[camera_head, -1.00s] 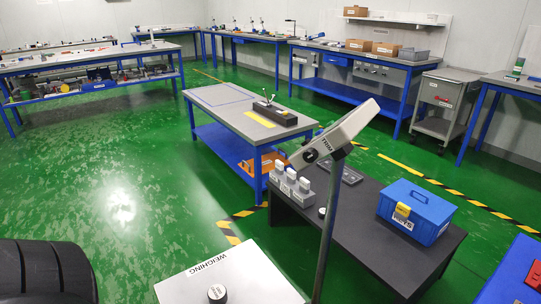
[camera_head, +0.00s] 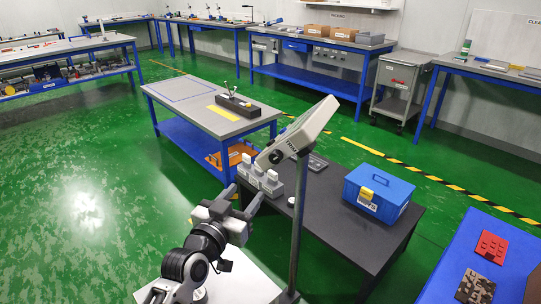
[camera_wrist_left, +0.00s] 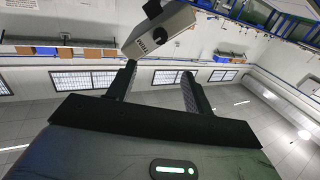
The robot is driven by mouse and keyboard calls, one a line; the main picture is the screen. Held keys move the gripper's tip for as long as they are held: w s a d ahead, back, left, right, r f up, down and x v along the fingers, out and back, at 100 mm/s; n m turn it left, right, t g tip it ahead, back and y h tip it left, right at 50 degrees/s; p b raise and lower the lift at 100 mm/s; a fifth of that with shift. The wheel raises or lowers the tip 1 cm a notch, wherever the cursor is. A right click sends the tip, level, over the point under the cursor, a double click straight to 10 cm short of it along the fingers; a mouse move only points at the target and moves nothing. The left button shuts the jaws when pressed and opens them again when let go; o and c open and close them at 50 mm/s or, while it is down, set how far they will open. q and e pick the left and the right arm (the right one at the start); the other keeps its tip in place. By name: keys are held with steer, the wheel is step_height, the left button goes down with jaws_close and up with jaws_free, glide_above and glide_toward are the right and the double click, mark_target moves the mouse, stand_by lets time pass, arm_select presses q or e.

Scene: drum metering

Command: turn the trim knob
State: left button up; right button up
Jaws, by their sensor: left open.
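The trim knob (camera_head: 275,157) is a small dark round knob on the face of a light grey box (camera_head: 308,125) on a pole (camera_head: 298,220). The box is tilted and carries a TRIM label. My left gripper (camera_head: 244,195) is open and empty, below and to the left of the knob and apart from it. In the left wrist view the fingers (camera_wrist_left: 158,72) are spread, with the knob (camera_wrist_left: 158,36) and the box (camera_wrist_left: 170,24) beyond their tips. My right gripper is not in view.
A dark table (camera_head: 340,232) behind the pole holds a blue toolbox (camera_head: 378,193) and a grey block with several white tops (camera_head: 262,176). A blue-legged bench (camera_head: 170,98) stands farther back. A white surface (camera_head: 250,285) lies below my left arm. Green floor at left is open.

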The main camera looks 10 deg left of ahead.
mark_target(274, 159)
arm_select(q)
steer(key=w+d+b, duration=0.1)
steer(key=w+b, duration=0.1)
steer(key=w, duration=0.2)
steer(key=w+b, duration=0.3)
steer(key=w, duration=0.2)
steer(key=w+d+b, duration=0.1)
steer(key=w+b, duration=0.1)
steer(key=w, duration=0.3)
steer(key=shift+d+f+b, duration=0.2)
steer(key=shift+d+b, duration=0.15)
steer(key=shift+w+d+b, duration=0.1)
steer(key=shift+w+b, duration=0.2)
steer(key=shift+w, duration=0.25)
steer(key=shift+w+r, duration=0.1)
steer(key=shift+r, duration=0.05)
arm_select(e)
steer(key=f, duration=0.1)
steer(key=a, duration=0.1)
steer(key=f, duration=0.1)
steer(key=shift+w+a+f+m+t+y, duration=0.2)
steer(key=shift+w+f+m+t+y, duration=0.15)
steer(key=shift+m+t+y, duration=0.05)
arm_select(q)
steer(key=shift+c, duration=0.2)
steer(key=c, duration=0.9)
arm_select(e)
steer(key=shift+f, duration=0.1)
